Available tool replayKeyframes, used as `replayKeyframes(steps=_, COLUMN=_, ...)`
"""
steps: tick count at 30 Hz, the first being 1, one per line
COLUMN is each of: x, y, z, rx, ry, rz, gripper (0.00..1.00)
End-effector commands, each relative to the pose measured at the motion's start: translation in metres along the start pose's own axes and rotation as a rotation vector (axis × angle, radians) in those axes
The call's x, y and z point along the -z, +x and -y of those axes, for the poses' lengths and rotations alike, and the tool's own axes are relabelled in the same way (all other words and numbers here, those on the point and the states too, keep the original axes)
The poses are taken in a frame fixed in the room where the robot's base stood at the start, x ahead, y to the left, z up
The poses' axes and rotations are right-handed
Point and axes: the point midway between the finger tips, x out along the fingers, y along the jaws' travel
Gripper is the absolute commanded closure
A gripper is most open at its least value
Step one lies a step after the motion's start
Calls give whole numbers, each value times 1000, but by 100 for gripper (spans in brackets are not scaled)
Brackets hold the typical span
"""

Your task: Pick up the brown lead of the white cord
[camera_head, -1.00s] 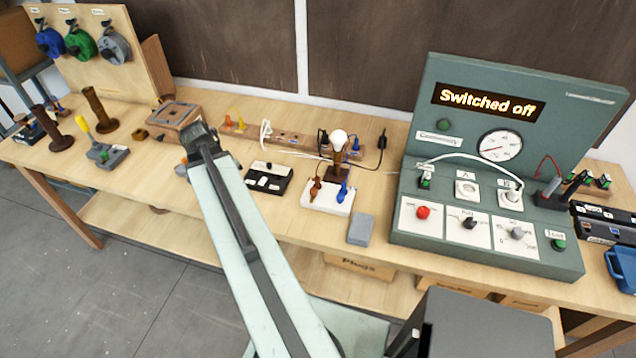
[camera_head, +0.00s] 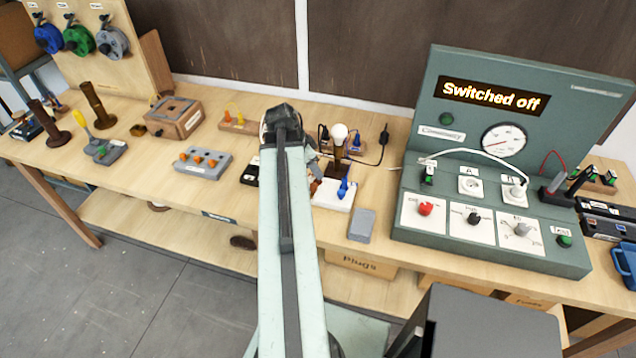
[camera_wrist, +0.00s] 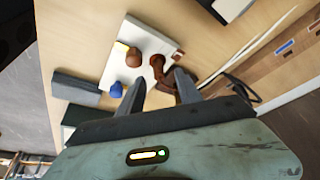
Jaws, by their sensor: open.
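My gripper (camera_wrist: 159,78) is open in the wrist view, with its two fingers apart and nothing held between them. A white block (camera_head: 333,196) carries a brown piece (camera_wrist: 133,57) and a blue piece (camera_wrist: 116,90). A dark brown lamp stand (camera_wrist: 160,68) shows beyond and between the fingertips; its bulb (camera_head: 339,132) shows in the head view. Thin pale cord strands (camera_wrist: 252,48) run at the right of the wrist view. I cannot tell which brown end belongs to the white cord. In the head view my arm hides part of this area.
A grey block (camera_head: 361,225) lies in front of the white block. The green test panel (camera_head: 487,170) reads "Switched off" and stands to the right. A grey block with orange knobs (camera_head: 203,162) sits to the left. Bare tabletop lies between them and the front edge.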

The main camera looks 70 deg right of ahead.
Motion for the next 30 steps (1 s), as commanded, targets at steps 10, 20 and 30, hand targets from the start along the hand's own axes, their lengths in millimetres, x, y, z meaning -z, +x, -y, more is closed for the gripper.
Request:
replayKeyframes(steps=10, x=-1, y=43, z=-2, rx=0, ry=0, rz=0, gripper=59)
replayKeyframes(steps=20, x=0, y=42, z=-2, rx=0, ry=1, rz=0, gripper=100)
replayKeyframes(steps=30, x=2, y=37, z=-2, rx=0, ry=1, rz=0, gripper=100)
